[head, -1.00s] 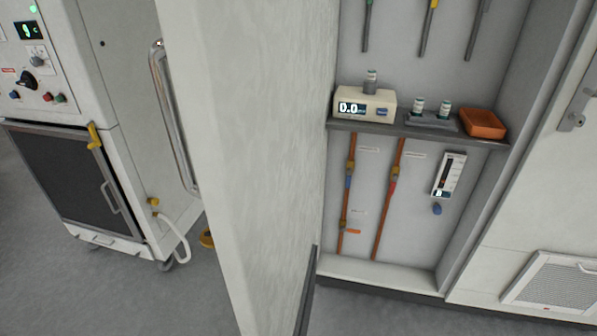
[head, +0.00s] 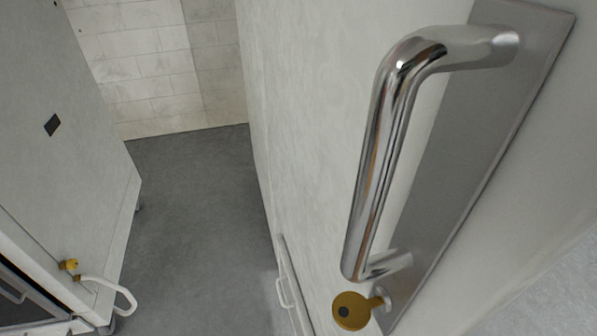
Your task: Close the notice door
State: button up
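A white door panel (head: 310,130) fills the middle and right of the head view, very close. It carries a chrome D-shaped pull handle (head: 372,165) on a grey metal plate (head: 450,165). My gripper is not in view, and nothing is seen touching the handle.
A light grey cabinet (head: 70,110) stands at the left, with a yellow fitting (head: 69,265) and a looped white hose (head: 105,285) low down. Bare grey floor (head: 190,190) lies between it and the door. A pale block wall (head: 150,70) closes the back.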

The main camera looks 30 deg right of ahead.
aim_at(440, 155)
jog(key=j+u, duration=0.25)
jog(key=j, duration=0.4)
jog(key=j+u, duration=0.3)
jog(key=j, duration=0.35)
